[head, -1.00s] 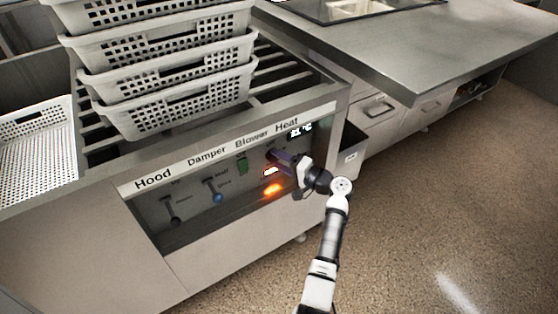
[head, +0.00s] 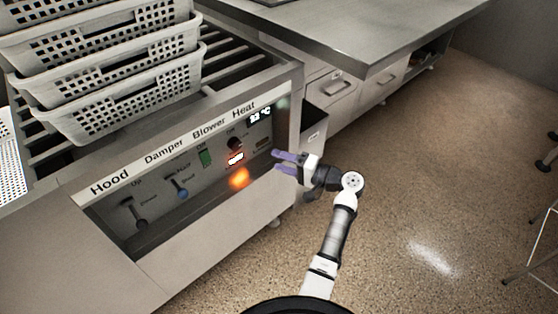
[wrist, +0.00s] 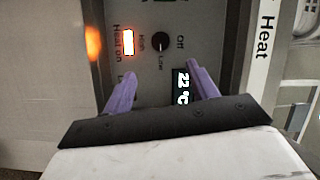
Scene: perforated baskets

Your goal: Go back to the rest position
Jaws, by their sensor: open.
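My gripper (head: 283,162) has purple fingers and a white and black body. In the head view it is in front of the right end of the control panel (head: 150,205), apart from the controls. It is open and empty. The wrist view shows the gripper (wrist: 160,85) with fingers spread, facing the Heat section with its black knob (wrist: 160,41) and a display (wrist: 182,88) reading 22 °C. The knob also shows in the head view (head: 235,144). A lit "Heat on" lamp (wrist: 128,41) is beside it, and an orange glow shows on the panel.
Stacked white perforated baskets (head: 125,105) stand on the slatted top at the left. A steel counter (head: 400,30) with drawers (head: 335,85) is behind. A stool's legs (head: 535,245) show at the right edge. The speckled floor (head: 440,180) right of my arm is clear.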

